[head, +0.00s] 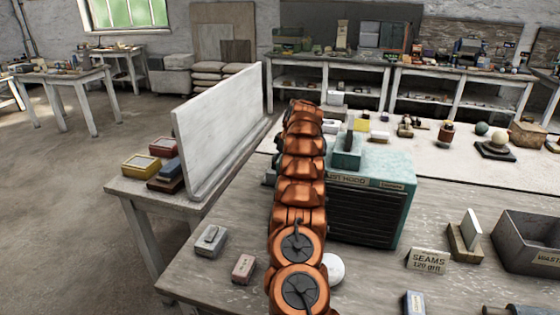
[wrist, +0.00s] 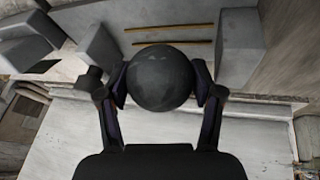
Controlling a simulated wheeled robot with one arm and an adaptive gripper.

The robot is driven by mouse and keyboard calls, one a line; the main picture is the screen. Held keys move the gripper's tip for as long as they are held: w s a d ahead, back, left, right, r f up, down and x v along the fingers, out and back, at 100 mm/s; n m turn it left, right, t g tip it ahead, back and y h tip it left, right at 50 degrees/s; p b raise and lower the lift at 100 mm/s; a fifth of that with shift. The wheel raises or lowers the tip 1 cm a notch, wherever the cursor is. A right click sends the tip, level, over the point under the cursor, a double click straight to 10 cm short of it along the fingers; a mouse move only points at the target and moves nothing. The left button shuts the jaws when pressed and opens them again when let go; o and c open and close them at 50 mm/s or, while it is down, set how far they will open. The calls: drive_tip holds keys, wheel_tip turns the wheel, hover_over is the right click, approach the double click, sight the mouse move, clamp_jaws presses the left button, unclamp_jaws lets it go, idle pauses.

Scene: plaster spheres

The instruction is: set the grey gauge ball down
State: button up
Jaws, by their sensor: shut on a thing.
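The grey gauge ball (wrist: 160,77) is dark grey and round. In the wrist view my gripper (wrist: 160,88) is shut on it, one finger on each side. Beneath and beyond the ball the wrist view shows a pale surface (wrist: 150,130). I cannot tell how far the ball is above it. In the head view my orange arm reaches away over the bench, and the gripper and held ball are hidden behind it.
A teal dust hood (head: 370,205) stands right of my arm. An upright pale board (head: 225,130) stands to the left. A white ball (head: 334,268) lies close beside my arm. At the far right are a greenish ball (head: 481,128), a dark stand (head: 496,152) and a waste bin (head: 510,245).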

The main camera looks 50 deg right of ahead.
drive_tip(key=shift+f+b, duration=0.3)
drive_tip(key=shift+f, duration=0.1)
drive_tip(key=o, duration=1.6)
drive_tip(key=shift+f, duration=0.1)
drive_tip(key=shift+r+p, duration=1.2)
drive_tip(key=shift+r, duration=0.85)
